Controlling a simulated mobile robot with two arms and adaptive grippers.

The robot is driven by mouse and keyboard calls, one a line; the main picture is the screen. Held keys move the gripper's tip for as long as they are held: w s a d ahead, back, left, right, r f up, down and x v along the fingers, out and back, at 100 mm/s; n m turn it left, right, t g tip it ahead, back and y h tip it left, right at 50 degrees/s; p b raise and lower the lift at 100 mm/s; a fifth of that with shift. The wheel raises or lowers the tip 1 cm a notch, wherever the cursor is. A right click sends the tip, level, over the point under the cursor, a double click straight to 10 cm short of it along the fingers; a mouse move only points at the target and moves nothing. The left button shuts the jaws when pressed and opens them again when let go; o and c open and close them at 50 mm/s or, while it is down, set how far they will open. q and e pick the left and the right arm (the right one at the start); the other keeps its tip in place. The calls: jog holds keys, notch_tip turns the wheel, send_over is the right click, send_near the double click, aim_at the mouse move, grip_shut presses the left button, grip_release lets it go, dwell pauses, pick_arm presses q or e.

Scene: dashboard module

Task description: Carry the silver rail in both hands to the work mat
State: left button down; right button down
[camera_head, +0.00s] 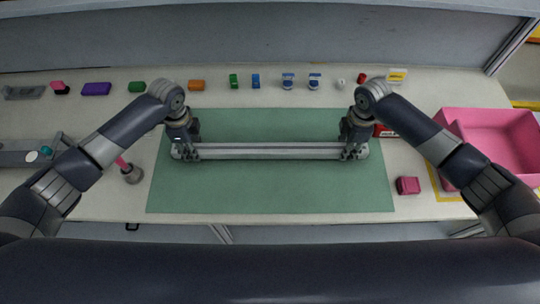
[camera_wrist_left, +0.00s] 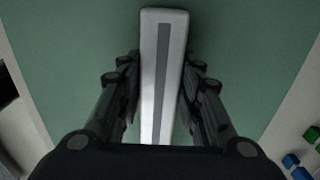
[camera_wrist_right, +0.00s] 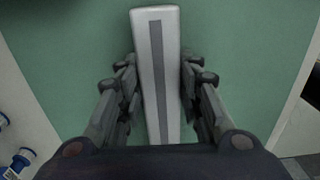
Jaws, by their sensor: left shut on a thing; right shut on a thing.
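The silver rail (camera_head: 270,151) lies level from left to right over the green work mat (camera_head: 270,190) in the head view. My left gripper (camera_head: 184,153) is shut on the rail near its left end. My right gripper (camera_head: 354,153) is shut on it near its right end. The rail also shows between the fingers in the left wrist view (camera_wrist_left: 163,60) and in the right wrist view (camera_wrist_right: 155,60), with a dark groove along its top. Green mat lies beneath it in both wrist views. I cannot tell whether the rail touches the mat.
Several small coloured parts, such as a purple block (camera_head: 97,89) and an orange block (camera_head: 196,85), line the back of the table. A pink bin (camera_head: 490,125) stands at the right, a pink block (camera_head: 408,185) nearer. A grey fixture (camera_head: 30,150) is at the left. The front mat is clear.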

pick_arm(q)
jog(key=shift+f+b, duration=0.35)
jog(key=shift+f, duration=0.15)
pick_arm(e)
jog(key=shift+f, duration=0.5)
pick_arm(q)
jog(key=c, duration=1.1)
grip_release()
jog(key=shift+r, duration=0.1)
pick_arm(e)
jog(key=c, duration=1.1)
grip_release()
jog(key=shift+r, duration=0.1)
jog(key=shift+r, duration=0.1)
pick_arm(q)
notch_tip(320, 180, up, 12)
pick_arm(e)
notch_tip(320, 180, up, 12)
jog(key=shift+f, duration=0.1)
